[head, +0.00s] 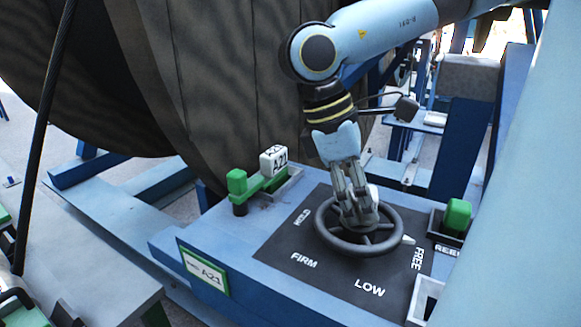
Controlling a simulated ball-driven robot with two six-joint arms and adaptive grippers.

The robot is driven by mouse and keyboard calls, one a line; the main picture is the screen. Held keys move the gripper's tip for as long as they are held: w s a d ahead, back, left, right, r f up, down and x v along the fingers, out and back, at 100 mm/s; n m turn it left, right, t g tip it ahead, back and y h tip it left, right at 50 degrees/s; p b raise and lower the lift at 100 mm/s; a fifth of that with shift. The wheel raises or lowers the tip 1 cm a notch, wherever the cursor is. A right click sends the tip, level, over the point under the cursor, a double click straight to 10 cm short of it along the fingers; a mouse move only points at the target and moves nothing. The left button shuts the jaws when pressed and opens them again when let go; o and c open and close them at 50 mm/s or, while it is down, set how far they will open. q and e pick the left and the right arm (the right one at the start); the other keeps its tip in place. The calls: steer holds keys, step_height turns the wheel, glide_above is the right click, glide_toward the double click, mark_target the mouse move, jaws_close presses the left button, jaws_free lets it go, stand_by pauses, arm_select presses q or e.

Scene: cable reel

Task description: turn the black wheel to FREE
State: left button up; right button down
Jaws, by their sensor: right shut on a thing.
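The black wheel (331,238) lies flat over a dark panel on the blue bench, with several spokes showing. The words HOLD, FIRM, LOW and FREE (417,258) are printed around it. A small white pointer (408,240) shows at the wheel's right edge, beside the upper end of the word FREE. My right gripper (360,215) comes down from above, shut on the wheel at its far inner part. Its fingers hide the hub area and part of the far rim. My left gripper is not in view.
A green and white block tagged A21 (273,160) stands at the panel's back left. A green block (457,215) sits in a holder to the right. A large dark reel (200,80) rises behind the bench. A framed A21 plate (204,271) is on the bench's front.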

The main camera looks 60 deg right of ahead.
stand_by(0.3)
steer(key=c, duration=0.7)
jaws_free()
steer(key=v, duration=1.2)
steer(key=shift+a, duration=0.1)
